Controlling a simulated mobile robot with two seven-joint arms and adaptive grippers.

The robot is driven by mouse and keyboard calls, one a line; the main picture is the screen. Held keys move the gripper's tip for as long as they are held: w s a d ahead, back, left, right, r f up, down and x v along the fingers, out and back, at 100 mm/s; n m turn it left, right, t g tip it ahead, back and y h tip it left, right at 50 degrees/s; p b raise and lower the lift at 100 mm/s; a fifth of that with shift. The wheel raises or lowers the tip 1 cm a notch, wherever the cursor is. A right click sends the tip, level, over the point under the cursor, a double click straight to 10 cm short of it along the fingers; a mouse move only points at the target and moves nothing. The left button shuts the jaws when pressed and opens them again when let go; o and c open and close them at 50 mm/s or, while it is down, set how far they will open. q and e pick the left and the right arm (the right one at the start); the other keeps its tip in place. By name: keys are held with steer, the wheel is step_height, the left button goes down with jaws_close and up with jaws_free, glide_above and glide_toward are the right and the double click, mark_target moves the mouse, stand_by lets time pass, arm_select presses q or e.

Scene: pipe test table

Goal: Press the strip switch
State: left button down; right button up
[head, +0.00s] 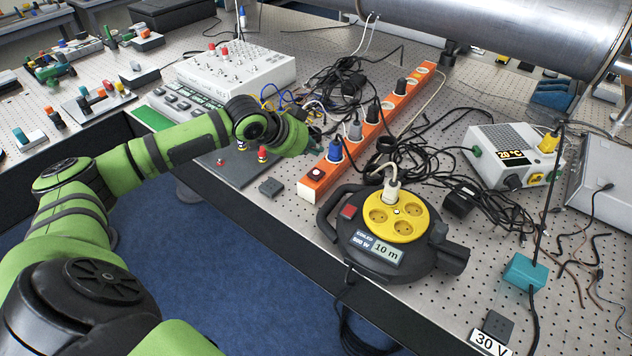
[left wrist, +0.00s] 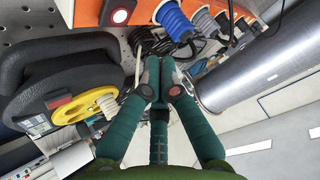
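The orange power strip (head: 372,130) lies slantwise on the perforated table with several plugs in it. My right gripper is not in view.
A black and yellow cable reel (head: 397,232) stands right of the switch, with its own red button. Tangled black cables (head: 400,155) lie behind it. A white instrument box (head: 236,68) is behind my left arm. A large metal pipe (head: 500,35) crosses the back.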

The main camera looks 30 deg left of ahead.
mark_target(313, 174)
arm_select(q)
step_height(313, 174, down, 2)
steer(key=shift+b, duration=0.6)
steer(key=shift+f, duration=0.35)
steer(key=shift+f+b, duration=0.35)
steer(key=shift+f, duration=0.5)
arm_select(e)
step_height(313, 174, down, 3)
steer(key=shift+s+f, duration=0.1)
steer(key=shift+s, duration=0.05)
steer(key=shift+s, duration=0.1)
arm_select(q)
steer(key=shift+f, duration=0.15)
steer(key=shift+f, duration=0.25)
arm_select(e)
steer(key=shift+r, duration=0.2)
